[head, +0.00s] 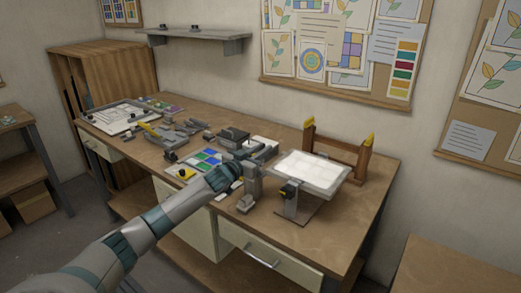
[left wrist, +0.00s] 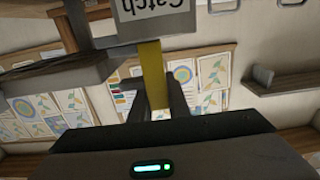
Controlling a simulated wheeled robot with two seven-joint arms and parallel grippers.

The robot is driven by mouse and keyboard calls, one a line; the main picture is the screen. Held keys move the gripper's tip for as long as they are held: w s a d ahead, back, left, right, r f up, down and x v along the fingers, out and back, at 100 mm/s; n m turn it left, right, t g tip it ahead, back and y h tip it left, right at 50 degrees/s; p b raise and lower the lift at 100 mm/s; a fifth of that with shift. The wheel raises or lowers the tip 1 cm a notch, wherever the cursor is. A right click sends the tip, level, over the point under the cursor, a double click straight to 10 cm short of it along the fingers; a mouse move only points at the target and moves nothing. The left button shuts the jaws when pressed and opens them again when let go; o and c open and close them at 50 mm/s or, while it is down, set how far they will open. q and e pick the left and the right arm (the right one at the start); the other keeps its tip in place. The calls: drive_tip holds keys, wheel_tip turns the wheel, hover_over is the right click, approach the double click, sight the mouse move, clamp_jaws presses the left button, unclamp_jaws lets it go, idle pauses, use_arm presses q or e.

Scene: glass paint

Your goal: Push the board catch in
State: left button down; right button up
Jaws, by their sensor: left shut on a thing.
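The board (head: 312,170) is a pale, lit panel held tilted on a stand at the right part of the workbench. The catch (head: 289,190) is a small dark block under the board's front left side. In the left wrist view, a grey block labelled "Catch" (left wrist: 152,22) shows upside down, with a yellow tab (left wrist: 152,65) sticking out of it. My left gripper (head: 274,190) is beside the catch. In the left wrist view my left gripper (left wrist: 155,88) is shut on the yellow tab. The fingertips are partly hidden in the head view. My right gripper is not in view.
A wooden rack (head: 335,154) with yellow-topped posts stands behind the board. Colored glass pieces (head: 207,158), tools and grey blocks crowd the bench left of my gripper. A wall shelf (head: 195,38) hangs above. The bench's right front is clear.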

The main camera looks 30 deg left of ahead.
use_arm(q)
drive_tip(key=d, duration=0.3)
drive_tip(key=shift+s+f, duration=0.1)
drive_tip(key=c, duration=2.1)
unclamp_jaws()
drive_tip(key=o, duration=0.4)
drive_tip(key=shift+d, duration=0.2)
